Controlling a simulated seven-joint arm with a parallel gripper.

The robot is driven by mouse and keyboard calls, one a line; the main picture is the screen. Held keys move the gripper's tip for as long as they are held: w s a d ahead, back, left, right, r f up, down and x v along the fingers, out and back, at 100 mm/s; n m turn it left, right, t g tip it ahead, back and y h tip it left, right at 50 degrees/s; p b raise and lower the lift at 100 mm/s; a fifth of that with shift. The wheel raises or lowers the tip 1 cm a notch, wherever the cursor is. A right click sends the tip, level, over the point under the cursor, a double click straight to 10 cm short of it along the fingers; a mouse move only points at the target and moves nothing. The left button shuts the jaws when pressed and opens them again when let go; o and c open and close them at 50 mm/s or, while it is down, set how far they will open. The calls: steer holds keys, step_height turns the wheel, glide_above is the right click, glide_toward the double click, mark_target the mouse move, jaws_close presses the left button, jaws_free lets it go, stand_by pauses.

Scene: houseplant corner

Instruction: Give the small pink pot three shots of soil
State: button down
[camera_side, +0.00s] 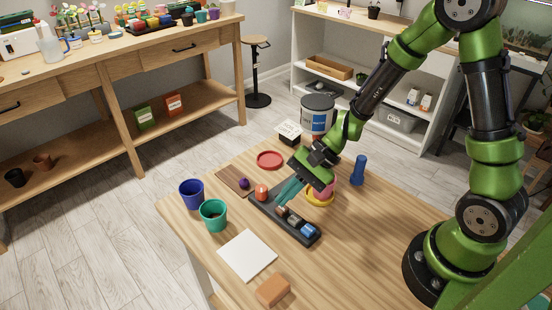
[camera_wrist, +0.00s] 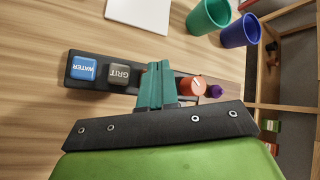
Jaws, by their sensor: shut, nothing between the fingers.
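The small pink pot (camera_side: 328,187) stands on a yellow saucer (camera_side: 320,201), partly hidden behind my gripper. A black button panel (camera_side: 257,206) lies in front of it. In the wrist view the fingers (camera_wrist: 157,82) hide that button between GRIT and orange. I cannot tell whether they touch it.
A blue pot (camera_side: 191,194) and a green pot (camera_side: 213,215) stand left of the panel. A white sheet (camera_side: 247,256) and a terracotta block (camera_side: 273,290) lie in front. A red saucer (camera_side: 270,159) and a blue upright object (camera_side: 358,170) stand behind. The table's front right is clear.

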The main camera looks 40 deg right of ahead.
mark_target(286, 208)
steer(key=shift+f, duration=0.15)
steer(key=shift+f, duration=0.3)
steer(key=shift+f, duration=0.5)
stand_by(0.9)
stand_by(0.3)
steer(key=shift+r, duration=0.95)
steer(key=shift+r, duration=2.5)
stand_by(0.3)
